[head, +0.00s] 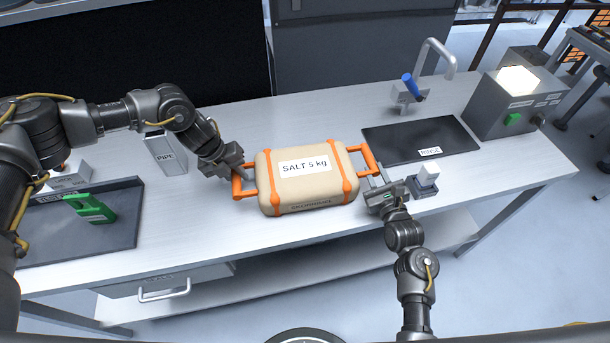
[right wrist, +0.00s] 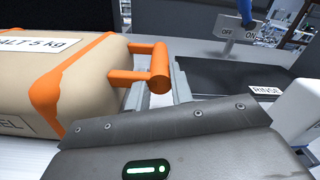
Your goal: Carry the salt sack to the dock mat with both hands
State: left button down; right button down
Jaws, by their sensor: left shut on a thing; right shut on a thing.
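The salt sack (head: 290,192) is a beige block with orange straps and an orange handle at each end, labelled "SALT 5 kg". It is level over the middle of the worktop; I cannot tell whether it touches the surface. My left gripper (head: 238,176) is shut on its left handle (head: 240,188). My right gripper (head: 374,180) is shut on its right handle (head: 369,158). In the right wrist view the orange handle (right wrist: 160,68) lies by the right fingers (right wrist: 163,82). No mat marked as a dock is readable in view.
A black mat labelled "RINSE" (head: 415,138) lies right of the sack, with a grey box (head: 515,100) beyond it. A small white block on a grey base (head: 427,180) is near my right gripper.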

dwell(0.7)
